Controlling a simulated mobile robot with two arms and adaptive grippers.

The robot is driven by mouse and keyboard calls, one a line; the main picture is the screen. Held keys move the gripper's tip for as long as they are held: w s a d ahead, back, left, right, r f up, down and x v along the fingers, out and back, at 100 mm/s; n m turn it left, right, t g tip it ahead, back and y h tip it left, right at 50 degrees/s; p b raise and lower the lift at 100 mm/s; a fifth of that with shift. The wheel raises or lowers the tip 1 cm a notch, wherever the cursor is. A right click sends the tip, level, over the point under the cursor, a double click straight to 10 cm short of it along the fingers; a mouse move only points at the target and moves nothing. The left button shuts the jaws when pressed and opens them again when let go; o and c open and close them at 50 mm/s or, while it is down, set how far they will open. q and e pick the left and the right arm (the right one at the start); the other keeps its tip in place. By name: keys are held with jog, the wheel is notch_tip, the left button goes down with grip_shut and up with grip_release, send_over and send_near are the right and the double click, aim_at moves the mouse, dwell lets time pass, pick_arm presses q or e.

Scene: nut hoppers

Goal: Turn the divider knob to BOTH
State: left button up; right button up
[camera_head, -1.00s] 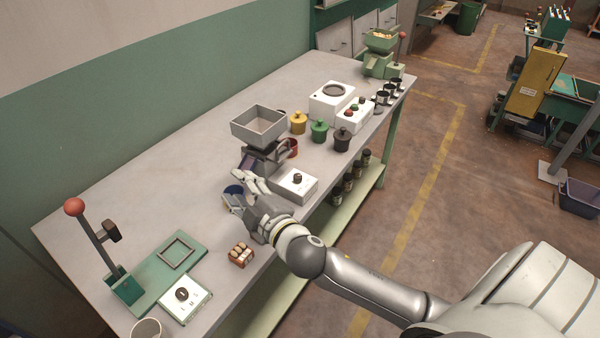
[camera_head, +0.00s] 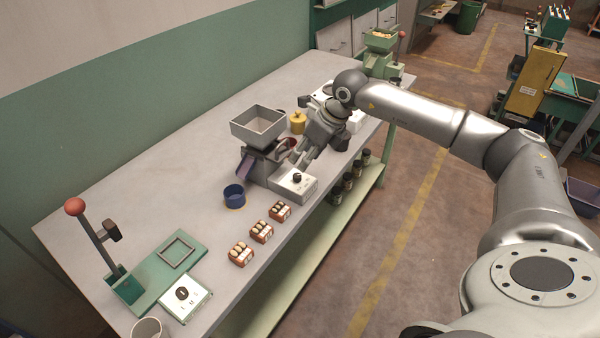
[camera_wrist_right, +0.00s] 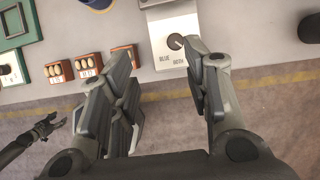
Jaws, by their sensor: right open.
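The divider knob (camera_head: 297,176) is a small dark knob on top of a light control box (camera_head: 305,190) in front of the hopper (camera_head: 257,126). In the right wrist view the knob (camera_wrist_right: 175,41) sits above the printed words BLUE and BOTH on the box. My right gripper (camera_head: 297,158) is open and empty, just behind the knob in the head view. In the wrist view its fingers (camera_wrist_right: 157,52) are apart, with the knob toward the right finger. A dark gripper, seemingly my left (camera_wrist_right: 45,130), shows at the lower left.
A blue cup (camera_head: 234,195) stands left of the control box. Three brown boxes of nuts (camera_head: 261,232) line the table's front edge. A yellow pot (camera_head: 298,122) stands behind my right gripper. Bare table (camera_head: 150,200) lies left of the hopper.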

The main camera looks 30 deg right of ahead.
aim_at(298, 175)
jog(key=shift+h, duration=0.3)
jog(key=x, duration=0.3)
jog(key=d+p+x, duration=0.1)
jog(key=x, duration=0.2)
jog(key=p+x, duration=0.1)
jog(key=x, duration=0.3)
jog(key=shift+s+d+f, duration=0.1)
jog(key=shift+d+f, duration=0.15)
jog(key=shift+d, duration=0.1)
grip_shut()
